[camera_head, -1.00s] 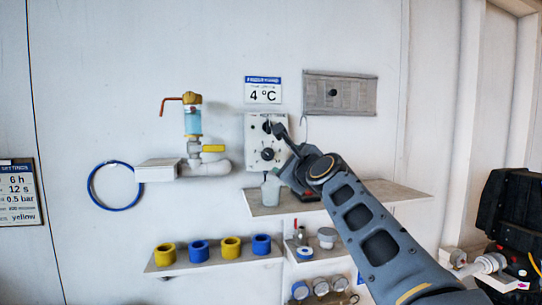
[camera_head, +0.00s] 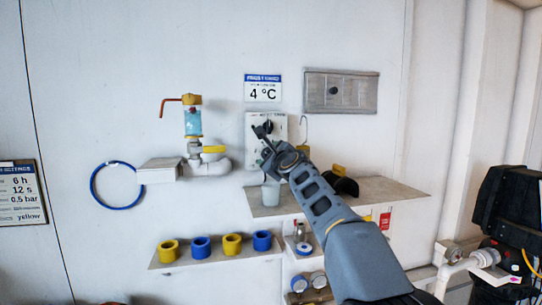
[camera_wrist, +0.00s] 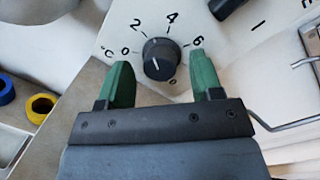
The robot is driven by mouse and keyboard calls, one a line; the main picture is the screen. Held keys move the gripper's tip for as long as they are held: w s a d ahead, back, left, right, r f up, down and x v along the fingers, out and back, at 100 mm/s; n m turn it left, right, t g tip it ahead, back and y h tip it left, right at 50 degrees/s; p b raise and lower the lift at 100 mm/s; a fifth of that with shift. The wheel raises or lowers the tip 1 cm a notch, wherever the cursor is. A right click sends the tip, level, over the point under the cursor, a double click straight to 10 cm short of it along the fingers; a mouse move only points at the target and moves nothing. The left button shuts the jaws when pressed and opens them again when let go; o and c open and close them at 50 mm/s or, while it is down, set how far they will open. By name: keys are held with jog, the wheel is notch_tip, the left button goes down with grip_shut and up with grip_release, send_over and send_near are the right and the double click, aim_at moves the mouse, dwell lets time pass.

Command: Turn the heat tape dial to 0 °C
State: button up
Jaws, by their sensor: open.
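The heat tape dial (camera_wrist: 161,58) is a round dark knob on a white panel, with 0, 2, 4 and 6 and a °C mark around it in the wrist view. A pale pointer line shows on its face; its exact setting is hard to read. My gripper (camera_wrist: 162,70) is open, with one green finger left and one right of the dial, not visibly closed on it. In the head view my gripper (camera_head: 263,136) is at the white control panel (camera_head: 252,120) and covers its lower part. A sign (camera_head: 263,93) above reads 4 °C.
A second dark knob (camera_wrist: 226,8) sits close by on the panel. A bent wire hook (camera_head: 304,122) stands right of it. Below are a shelf (camera_head: 385,190) with a pale container (camera_head: 271,192), and a lower shelf with yellow and blue rings (camera_head: 200,246).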

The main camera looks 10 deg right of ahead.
jog(key=c, duration=0.9)
jog(key=shift+n, duration=0.3)
jog(key=n+p, duration=0.1)
jog(key=n, duration=0.5)
jog(key=n+g+h+p, duration=0.1)
jog(key=n, duration=0.5)
jog(key=shift+a+p, duration=0.1)
jog(key=shift+p, duration=0.2)
jog(key=shift+h, duration=0.3)
